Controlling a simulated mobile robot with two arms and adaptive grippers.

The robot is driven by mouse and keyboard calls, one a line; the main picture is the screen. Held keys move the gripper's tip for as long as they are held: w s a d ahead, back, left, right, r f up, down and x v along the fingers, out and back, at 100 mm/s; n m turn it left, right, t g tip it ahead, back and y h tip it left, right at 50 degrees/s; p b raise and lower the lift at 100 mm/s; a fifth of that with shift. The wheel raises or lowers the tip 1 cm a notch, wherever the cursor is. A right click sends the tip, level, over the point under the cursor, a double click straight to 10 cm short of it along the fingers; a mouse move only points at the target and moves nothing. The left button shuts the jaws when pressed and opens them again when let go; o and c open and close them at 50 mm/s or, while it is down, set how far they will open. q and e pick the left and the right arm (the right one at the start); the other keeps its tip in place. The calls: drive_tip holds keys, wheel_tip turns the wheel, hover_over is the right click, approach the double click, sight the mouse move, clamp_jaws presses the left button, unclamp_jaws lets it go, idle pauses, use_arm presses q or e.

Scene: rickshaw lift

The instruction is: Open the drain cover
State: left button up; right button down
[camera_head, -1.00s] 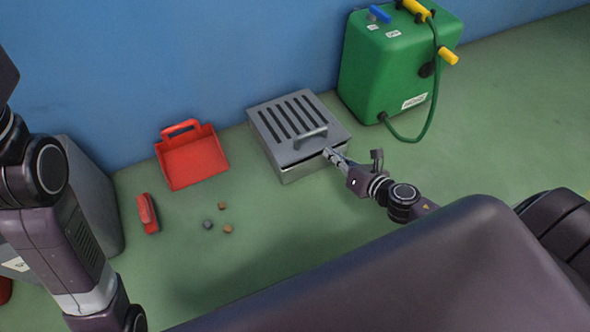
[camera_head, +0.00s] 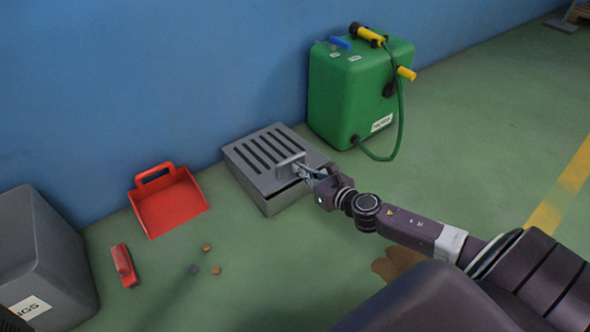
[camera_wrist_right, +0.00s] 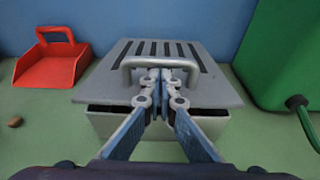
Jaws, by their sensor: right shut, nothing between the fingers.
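The drain cover (camera_head: 262,155) is a grey slotted plate with a raised bar handle (camera_head: 290,161), lying on a grey box-shaped drain (camera_head: 288,197) against the blue wall. In the right wrist view the cover (camera_wrist_right: 115,82) shows a dark gap between its front edge and the drain box (camera_wrist_right: 210,124). My right gripper (camera_head: 306,170) is at the handle's near side; its fingers (camera_wrist_right: 160,78) are together, with the tips just under the handle bar (camera_wrist_right: 158,62). Nothing shows between them. Whether they touch the bar I cannot tell. My left gripper is out of view.
A red dustpan (camera_head: 170,207) and a red brush (camera_head: 124,266) lie left of the drain. Several small lumps (camera_head: 207,247) lie on the floor. A green tank (camera_head: 345,105) with a hose stands at right. A grey bin (camera_head: 45,262) is at lower left.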

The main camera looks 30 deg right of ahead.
drive_tip(key=shift+b+x, duration=0.4)
drive_tip(key=shift+x, duration=0.9)
drive_tip(key=shift+r, duration=0.1)
